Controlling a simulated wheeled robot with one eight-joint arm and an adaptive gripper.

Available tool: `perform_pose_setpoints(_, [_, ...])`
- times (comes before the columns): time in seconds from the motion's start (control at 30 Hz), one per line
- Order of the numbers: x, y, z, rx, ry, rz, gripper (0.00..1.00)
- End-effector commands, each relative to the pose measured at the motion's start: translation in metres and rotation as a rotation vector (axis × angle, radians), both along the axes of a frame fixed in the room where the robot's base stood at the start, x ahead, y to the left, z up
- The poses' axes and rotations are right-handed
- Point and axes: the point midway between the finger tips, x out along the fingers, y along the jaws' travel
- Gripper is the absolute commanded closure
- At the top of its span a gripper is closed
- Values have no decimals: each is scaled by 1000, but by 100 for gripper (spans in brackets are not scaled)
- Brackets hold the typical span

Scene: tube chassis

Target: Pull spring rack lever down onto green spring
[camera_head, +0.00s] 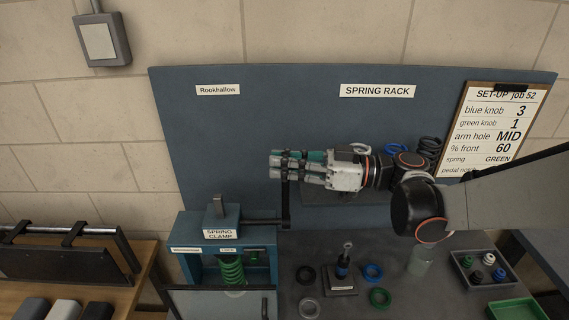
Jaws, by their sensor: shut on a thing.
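The spring clamp (222,246) is a blue-grey frame at the lower middle, with a "SPRING CLAMP" label. A green spring (231,269) stands upright inside it under the top block. A dark lever (285,206) rises from a rod (262,221) at the clamp's right side and points straight up. My gripper (280,163) reaches in from the right and is shut on the upper end of the lever. The fingers hide that end. A clear gap between the clamp's press and the spring top cannot be made out.
Blue and dark springs (429,148) hang on the back panel (240,120) behind my arm. A clipboard (494,128) reads spring GREEN. A small post (342,270) and several rings lie on the bench; a grey tray (486,272) is right. A clear panel (215,303) stands in front of the clamp.

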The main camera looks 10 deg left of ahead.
Motion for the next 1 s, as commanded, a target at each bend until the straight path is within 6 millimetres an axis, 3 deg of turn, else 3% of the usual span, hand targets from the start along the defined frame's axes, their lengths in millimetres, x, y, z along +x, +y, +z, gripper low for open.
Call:
perform_pose_setpoints(0.47, [-48, -12, -6, 75, -311, -2, 100])
perform_pose_setpoints(1.0, [-101, -25, -32, 169, -709, -1, 100])
